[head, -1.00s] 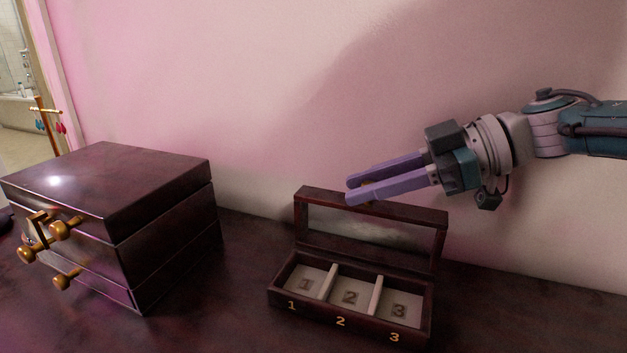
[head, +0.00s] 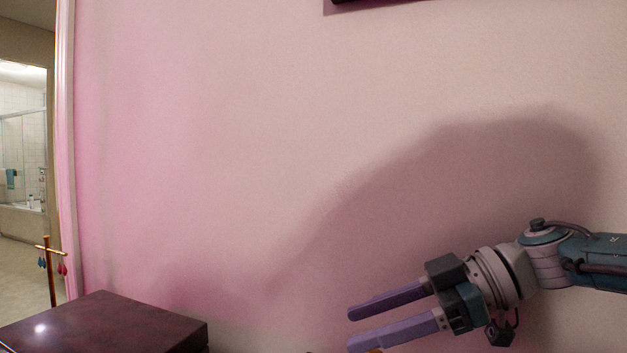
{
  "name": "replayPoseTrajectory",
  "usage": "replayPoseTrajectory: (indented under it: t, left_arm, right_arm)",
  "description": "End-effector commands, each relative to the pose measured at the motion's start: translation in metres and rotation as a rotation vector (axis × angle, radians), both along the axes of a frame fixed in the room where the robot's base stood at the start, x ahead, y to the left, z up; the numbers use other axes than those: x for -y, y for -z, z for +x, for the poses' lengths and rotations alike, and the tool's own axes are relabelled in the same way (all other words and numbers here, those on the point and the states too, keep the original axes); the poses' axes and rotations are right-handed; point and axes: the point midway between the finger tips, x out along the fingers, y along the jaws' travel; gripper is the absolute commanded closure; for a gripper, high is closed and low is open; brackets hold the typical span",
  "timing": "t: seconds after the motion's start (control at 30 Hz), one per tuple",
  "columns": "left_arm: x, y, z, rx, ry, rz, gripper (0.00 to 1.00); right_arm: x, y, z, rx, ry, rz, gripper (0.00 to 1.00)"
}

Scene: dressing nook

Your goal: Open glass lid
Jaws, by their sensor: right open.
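My right gripper (head: 352,330) is in the lower right of the head view, in front of the pink wall. Its two purple fingers point left and stand apart, with nothing seen held between them. The box with the glass lid is below the picture's lower edge now, so the lid's present state cannot be seen. A small brownish bit shows at the lower finger's tip, too cut off to name. My left gripper is not in view.
The top of a dark wooden chest (head: 105,325) shows at lower left. Behind it stands a small gold stand (head: 50,265) with red and blue earrings. A doorway to a bathroom opens at far left. A dark frame edge (head: 375,3) shows at the top.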

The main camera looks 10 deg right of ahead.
Motion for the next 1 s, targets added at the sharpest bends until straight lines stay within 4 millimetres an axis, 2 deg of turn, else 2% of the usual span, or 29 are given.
replayPoseTrajectory:
  t: [0.03, 0.13, 0.3, 0.5, 0.7, 1.0]
  left_arm:
    - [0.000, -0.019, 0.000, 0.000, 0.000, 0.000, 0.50]
    - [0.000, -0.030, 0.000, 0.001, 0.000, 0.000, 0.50]
    - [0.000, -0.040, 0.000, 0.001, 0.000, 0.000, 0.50]
    - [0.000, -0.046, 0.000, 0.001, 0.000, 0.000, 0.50]
    - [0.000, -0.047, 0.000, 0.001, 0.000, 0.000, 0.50]
    - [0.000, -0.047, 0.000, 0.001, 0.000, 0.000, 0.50]
  right_arm:
    - [0.001, -0.024, 0.000, 0.003, -0.002, -0.002, 0.43]
    - [0.001, -0.050, -0.001, 0.003, -0.001, -0.003, 0.43]
    - [0.001, -0.092, 0.000, 0.004, 0.000, -0.004, 0.43]
    - [0.001, -0.132, 0.000, 0.002, 0.001, -0.004, 0.43]
    - [0.001, -0.150, 0.000, -0.001, 0.002, -0.002, 0.43]
    - [0.001, -0.152, 0.000, -0.002, 0.002, -0.002, 0.43]
